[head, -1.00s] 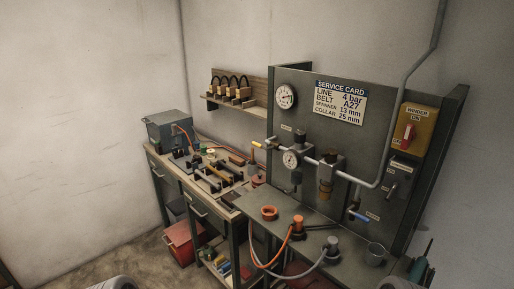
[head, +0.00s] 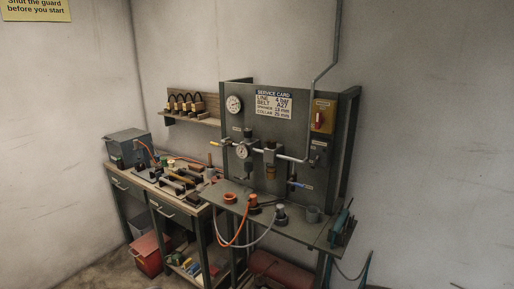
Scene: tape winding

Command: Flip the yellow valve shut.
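The yellow valve handle (head: 214,143) is small in the head view. It sits at the left end of the grey pipe (head: 285,155) on the dark panel, left of the lower gauge (head: 242,151). The handle points out to the left, roughly along the pipe's line. Its exact angle is hard to tell at this size. Neither of my grippers shows in the head view.
A dark panel holds an upper gauge (head: 234,104), a service card (head: 273,104), a red switch (head: 319,119) and a blue handle (head: 299,184). A shelf below holds hoses and a grey cup (head: 313,214). A cluttered bench (head: 130,187) stands left. The right wall side is clear.

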